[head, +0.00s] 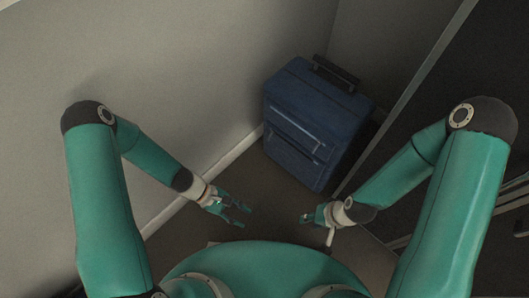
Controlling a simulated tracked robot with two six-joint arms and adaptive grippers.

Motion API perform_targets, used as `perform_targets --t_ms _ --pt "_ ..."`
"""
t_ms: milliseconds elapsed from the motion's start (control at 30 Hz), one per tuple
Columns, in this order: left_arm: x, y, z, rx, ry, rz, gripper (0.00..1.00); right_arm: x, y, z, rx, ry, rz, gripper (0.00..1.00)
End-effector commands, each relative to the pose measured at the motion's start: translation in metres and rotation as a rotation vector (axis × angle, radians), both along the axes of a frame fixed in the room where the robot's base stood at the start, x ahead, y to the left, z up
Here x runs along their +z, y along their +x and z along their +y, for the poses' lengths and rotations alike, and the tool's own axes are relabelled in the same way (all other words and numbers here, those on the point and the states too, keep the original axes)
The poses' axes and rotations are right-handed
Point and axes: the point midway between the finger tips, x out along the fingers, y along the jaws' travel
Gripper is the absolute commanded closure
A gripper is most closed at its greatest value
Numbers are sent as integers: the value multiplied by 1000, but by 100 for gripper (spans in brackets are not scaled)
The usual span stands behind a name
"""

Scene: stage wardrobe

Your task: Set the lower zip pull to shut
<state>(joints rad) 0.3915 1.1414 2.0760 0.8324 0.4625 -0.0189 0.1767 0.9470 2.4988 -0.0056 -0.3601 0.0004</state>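A dark blue suitcase (316,121) stands upright on the floor, beyond my grippers and towards the right in the head view. Its front face carries two horizontal zipped pockets, an upper one (297,129) and a lower one (291,150). The zip pulls are too small and dim to make out, so their positions cannot be told. My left gripper (245,215) is open and empty, its fingers apart, short of the suitcase. My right gripper (309,219) is also short of the suitcase and apart from it; its fingers are seen too poorly to tell their opening.
A grey wall with a pale skirting board (213,173) runs along the left. A dark panel with a pale edge (421,78) stands close on the right of the suitcase. The brown floor (262,183) between my grippers and the suitcase is clear.

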Motion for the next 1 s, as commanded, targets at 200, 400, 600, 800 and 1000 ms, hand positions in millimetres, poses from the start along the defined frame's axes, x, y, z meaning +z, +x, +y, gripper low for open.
perform_targets --t_ms 200,400,600,800,1000 --pt "-83 88 -8 449 -309 111 64 -101 0 0 0 0 0 60" --pt "-117 176 29 805 -589 68 64 -159 0 0 0 0 0 60" --pt "-126 219 68 990 -745 -7 64 -182 0 0 0 0 0 60" --pt "-123 232 69 1020 -776 -24 64 -185 0 0 0 0 -1 60" --pt "-124 251 46 1016 -774 -22 64 -195 0 0 0 0 -1 60"
